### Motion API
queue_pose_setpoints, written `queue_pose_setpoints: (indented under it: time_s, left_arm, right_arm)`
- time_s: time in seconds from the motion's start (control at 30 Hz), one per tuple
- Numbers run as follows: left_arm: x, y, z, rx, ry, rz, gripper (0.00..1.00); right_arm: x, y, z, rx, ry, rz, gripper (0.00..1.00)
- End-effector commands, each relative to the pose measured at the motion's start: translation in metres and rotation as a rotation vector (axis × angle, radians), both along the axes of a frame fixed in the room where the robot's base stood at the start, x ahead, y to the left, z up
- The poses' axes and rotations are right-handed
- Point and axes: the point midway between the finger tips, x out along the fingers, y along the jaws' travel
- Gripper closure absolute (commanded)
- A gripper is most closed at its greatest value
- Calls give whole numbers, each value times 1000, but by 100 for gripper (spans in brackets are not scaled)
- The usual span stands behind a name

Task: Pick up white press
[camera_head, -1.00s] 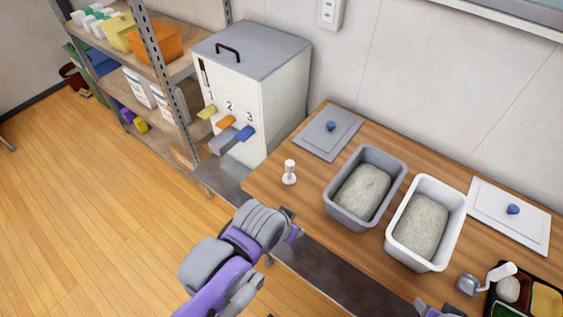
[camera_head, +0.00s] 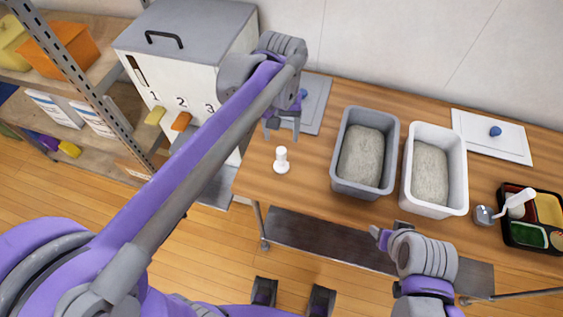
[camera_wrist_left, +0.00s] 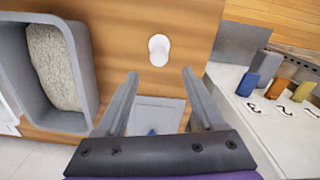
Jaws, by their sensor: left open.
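The white press (camera_head: 281,160) stands upright on the wooden table near its left front edge. In the left wrist view the white press (camera_wrist_left: 159,49) shows ahead of and between the fingers, apart from them. My left gripper (camera_head: 282,132) is open and empty, above the table just behind the press in the head view. Its two fingers show apart in the left wrist view (camera_wrist_left: 159,85). My right gripper (camera_head: 388,232) is low at the table's front edge, and its finger spacing is not clear.
A grey bin (camera_head: 336,165) and a white bin (camera_head: 408,180) hold rice-like blocks. A grey lid (camera_head: 312,112) lies behind my left gripper. A numbered dispenser (camera_head: 190,75) stands left. A scoop (camera_head: 484,214) and a bento tray (camera_head: 508,236) are at right.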

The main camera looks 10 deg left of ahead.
Motion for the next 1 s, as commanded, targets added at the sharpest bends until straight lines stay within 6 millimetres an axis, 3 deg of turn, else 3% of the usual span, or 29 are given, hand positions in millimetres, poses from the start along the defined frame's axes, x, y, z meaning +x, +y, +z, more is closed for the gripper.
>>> queue_pose_setpoints:
  time_s: [0.2,0.47,0.7,1.0]
  left_arm:
    - [0,-1,-36,0,2,0,30]
    - [-2,-1,-57,0,1,0,30]
    - [-5,-3,-92,0,0,-1,30]
    - [-5,-3,-101,0,0,0,30]
  right_arm:
    - [-1,0,-4,0,2,0,42]
    - [-1,0,-5,0,2,0,42]
    - [-2,0,-6,0,3,0,42]
    - [-2,0,-6,0,3,0,42]
